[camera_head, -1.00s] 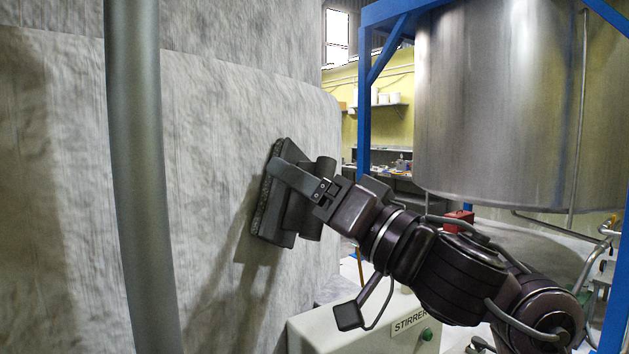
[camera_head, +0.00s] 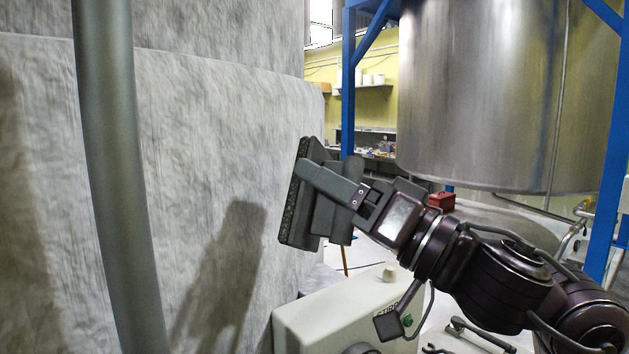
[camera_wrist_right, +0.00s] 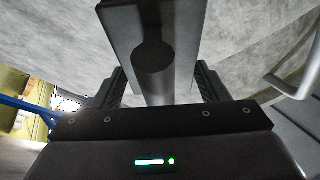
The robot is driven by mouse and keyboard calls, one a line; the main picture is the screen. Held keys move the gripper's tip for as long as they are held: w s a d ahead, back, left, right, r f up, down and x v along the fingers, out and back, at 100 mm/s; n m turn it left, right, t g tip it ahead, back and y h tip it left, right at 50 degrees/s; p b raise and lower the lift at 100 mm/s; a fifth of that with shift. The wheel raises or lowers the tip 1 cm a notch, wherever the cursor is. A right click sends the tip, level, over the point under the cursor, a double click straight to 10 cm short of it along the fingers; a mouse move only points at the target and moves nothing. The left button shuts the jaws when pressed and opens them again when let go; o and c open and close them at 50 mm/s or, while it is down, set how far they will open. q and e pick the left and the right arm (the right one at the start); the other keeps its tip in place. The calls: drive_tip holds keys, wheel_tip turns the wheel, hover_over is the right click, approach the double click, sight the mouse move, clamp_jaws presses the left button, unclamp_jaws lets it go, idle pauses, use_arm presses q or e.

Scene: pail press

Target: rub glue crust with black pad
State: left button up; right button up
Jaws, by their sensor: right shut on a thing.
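The black pad (camera_head: 298,195) is a dark block with a rough grey face turned left and a handle on its back. My right gripper (camera_head: 345,197) is shut on its handle, which also shows between the fingers in the right wrist view (camera_wrist_right: 153,75). The pad is held off the large curved grey wall (camera_head: 205,160), with a gap and its shadow on the wall to the left. The wall is mottled grey all over; I cannot pick out a separate glue crust. My left gripper is not in view.
A grey vertical pipe (camera_head: 108,170) stands in front of the wall at left. A pale control box (camera_head: 335,312) sits below the pad.

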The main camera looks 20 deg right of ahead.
drive_tip(key=shift+d, duration=0.1)
drive_tip(key=shift+s+d+p, duration=0.45)
drive_tip(key=shift+s+d, duration=0.55)
drive_tip(key=shift+d, duration=0.15)
drive_tip(key=shift+w+a, duration=0.1)
